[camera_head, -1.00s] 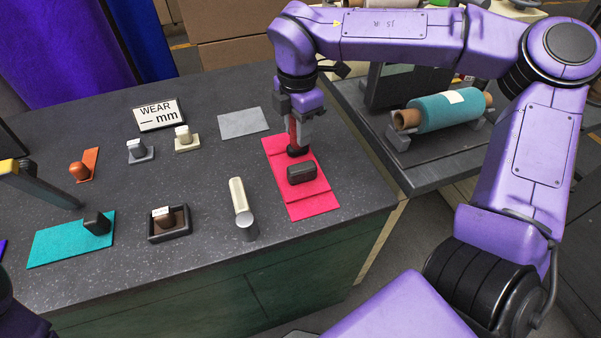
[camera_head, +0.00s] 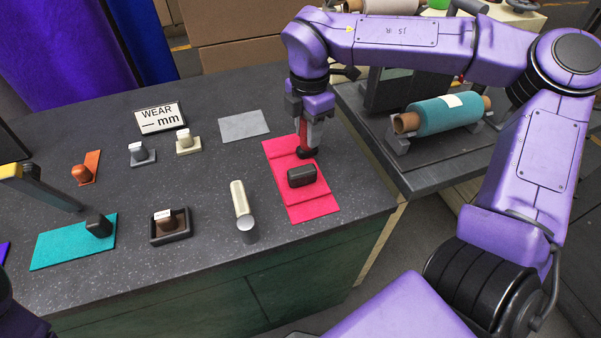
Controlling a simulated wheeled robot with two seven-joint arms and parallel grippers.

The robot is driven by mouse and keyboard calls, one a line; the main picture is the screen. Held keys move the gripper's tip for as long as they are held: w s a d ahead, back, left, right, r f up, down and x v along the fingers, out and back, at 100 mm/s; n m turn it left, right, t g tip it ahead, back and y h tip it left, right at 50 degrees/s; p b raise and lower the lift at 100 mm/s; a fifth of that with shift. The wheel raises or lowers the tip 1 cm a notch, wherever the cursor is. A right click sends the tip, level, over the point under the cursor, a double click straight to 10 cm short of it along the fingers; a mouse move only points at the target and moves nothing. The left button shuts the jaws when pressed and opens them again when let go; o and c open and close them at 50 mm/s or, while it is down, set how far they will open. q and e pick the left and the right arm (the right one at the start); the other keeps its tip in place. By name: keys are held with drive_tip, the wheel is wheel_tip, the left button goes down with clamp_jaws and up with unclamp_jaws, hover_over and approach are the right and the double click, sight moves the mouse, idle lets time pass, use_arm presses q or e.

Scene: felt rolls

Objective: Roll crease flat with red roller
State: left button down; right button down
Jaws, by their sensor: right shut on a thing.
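The pink-red felt piece (camera_head: 314,211) lies flat on the dark worktop, with crease lines running across it. A dark block (camera_head: 302,177) sits on its middle. My right gripper (camera_head: 308,128) points down over the far part of the felt, shut on the red handle of the roller (camera_head: 305,140). The roller's black lower end is at the felt, beside the dark block's far side; whether it presses on the felt is hard to tell. My left gripper is out of view.
A cream cylinder tool (camera_head: 240,197) lies left of the felt. A teal felt strip (camera_head: 65,246), a dark tray (camera_head: 168,238), small stamps and a WEAR sign (camera_head: 160,117) stand further left. A grey sheet (camera_head: 244,125) lies behind. A teal roll (camera_head: 445,114) rests on the side bench.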

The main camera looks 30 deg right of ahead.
sight(286, 160)
drive_tip(key=shift+w+a+b, duration=0.3)
drive_tip(key=shift+w+a, duration=0.05)
drive_tip(key=shift+a, duration=0.5)
drive_tip(key=shift+w+a, duration=0.15)
drive_tip(key=shift+a, duration=0.25)
drive_tip(key=shift+r, duration=0.1)
drive_tip(key=shift+d, duration=0.1)
drive_tip(key=shift+w+a+f+b, duration=0.1)
drive_tip(key=shift+a+f+b, duration=0.1)
drive_tip(key=shift+a+b, duration=0.65)
drive_tip(key=shift+a+p, duration=0.3)
drive_tip(key=shift+a, duration=0.15)
